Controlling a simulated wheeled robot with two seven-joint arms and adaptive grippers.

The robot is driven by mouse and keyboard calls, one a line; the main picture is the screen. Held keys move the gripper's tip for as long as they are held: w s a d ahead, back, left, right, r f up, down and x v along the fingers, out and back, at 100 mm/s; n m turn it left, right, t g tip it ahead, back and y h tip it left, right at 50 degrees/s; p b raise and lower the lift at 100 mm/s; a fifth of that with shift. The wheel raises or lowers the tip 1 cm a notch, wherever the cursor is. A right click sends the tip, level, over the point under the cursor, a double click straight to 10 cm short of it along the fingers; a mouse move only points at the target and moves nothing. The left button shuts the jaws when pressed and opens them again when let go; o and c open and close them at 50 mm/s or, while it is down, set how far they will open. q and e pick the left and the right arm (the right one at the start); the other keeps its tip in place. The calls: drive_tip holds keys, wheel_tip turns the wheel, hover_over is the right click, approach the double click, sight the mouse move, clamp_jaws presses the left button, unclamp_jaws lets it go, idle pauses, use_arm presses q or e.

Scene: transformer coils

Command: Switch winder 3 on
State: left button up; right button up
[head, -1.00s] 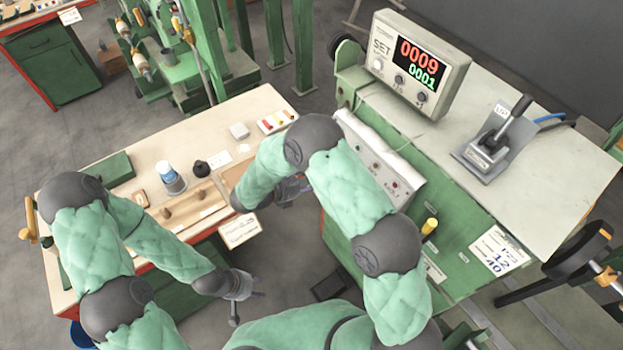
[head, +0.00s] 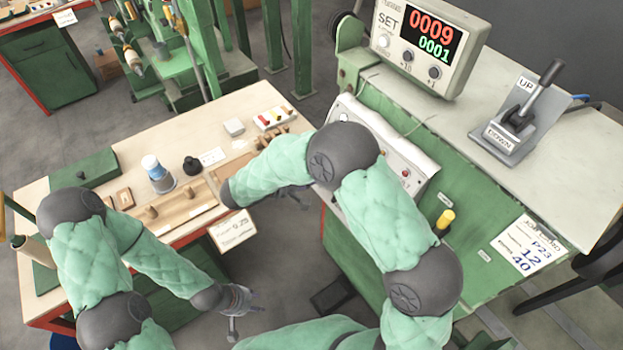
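The green winder (head: 478,205) with a pale top stands at the right; I cannot read a number 3 on it. Its sloped white control panel (head: 420,172) has small knobs and a red button (head: 405,173); my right arm covers part of it. A yellow knob (head: 446,217) sits on the green front, right of my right forearm. The counter box (head: 428,45) reads 0009 and 0001. My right gripper (head: 298,195) is left of the winder, mostly hidden behind my arm. My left gripper (head: 246,318) hangs low in front of the bench, fingers apart and empty.
A lever (head: 535,95) on an UP/DOWN plate stands on the winder top. A job card (head: 528,246) is on its front. The bench (head: 130,150) at left carries a bottle (head: 158,173), a green box (head: 83,170) and wooden pieces. Floor shows between bench and winder.

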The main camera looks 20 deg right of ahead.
drive_tip(key=shift+r+m+b, duration=0.15)
drive_tip(key=shift+m+b, duration=1.7)
drive_tip(key=shift+r+m+b, duration=0.1)
drive_tip(key=shift+m+b, duration=1.75)
drive_tip(key=o, duration=0.8)
drive_tip(key=shift+d, duration=0.1)
drive_tip(key=shift+s+f, duration=0.1)
drive_tip(key=shift+f, duration=0.15)
drive_tip(key=v, duration=1.2)
